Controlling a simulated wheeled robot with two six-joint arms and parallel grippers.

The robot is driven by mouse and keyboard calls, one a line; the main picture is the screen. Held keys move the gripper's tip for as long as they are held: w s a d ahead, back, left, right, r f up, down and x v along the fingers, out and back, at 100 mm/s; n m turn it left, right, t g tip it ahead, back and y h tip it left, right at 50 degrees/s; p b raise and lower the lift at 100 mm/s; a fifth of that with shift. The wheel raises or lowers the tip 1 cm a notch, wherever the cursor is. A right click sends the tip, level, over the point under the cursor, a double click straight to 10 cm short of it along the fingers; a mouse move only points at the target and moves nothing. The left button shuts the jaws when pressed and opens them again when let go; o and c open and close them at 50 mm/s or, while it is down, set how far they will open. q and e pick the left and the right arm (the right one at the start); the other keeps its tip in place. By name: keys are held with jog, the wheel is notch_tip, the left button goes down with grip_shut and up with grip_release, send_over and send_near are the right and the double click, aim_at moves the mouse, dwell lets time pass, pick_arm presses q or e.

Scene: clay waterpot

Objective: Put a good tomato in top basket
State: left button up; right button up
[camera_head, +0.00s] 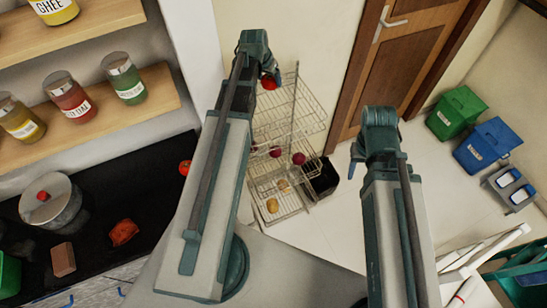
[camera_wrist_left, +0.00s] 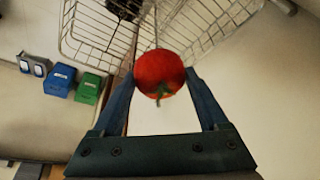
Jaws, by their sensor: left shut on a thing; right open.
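A red tomato (camera_head: 268,84) is held by my left gripper (camera_head: 267,74) beside the upper part of the wire rack. In the left wrist view the tomato (camera_wrist_left: 159,74) is round, smooth and red with a green stem, between the two fingers of the left gripper (camera_wrist_left: 160,85). The top basket (camera_head: 303,112) of the rack is close by; wire basket mesh (camera_wrist_left: 212,32) shows behind the tomato in the wrist view. I cannot tell whether the tomato is over the basket. My right gripper (camera_head: 354,160) is open, away from the rack.
Lower baskets hold dark red onions (camera_head: 298,158) and potatoes (camera_head: 272,205). Another tomato (camera_head: 184,167) lies on the black counter (camera_head: 95,190) at left, near a pot (camera_head: 60,210). A wooden door (camera_head: 395,70) stands behind the rack, with green (camera_head: 455,112) and blue bins (camera_head: 488,145) at right.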

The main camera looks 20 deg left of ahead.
aim_at(269, 89)
pick_arm(q)
notch_tip(269, 89, down, 5)
jog(key=b, duration=0.4)
jog(key=shift+f+b, duration=0.15)
jog(key=shift+b, duration=0.15)
jog(key=o, duration=1.3)
jog(key=shift+s+r, duration=0.1)
jog(key=shift+r, duration=0.1)
jog(key=p+v, duration=1.3)
jog(key=shift+s+r, duration=0.15)
jog(key=shift+r, duration=0.1)
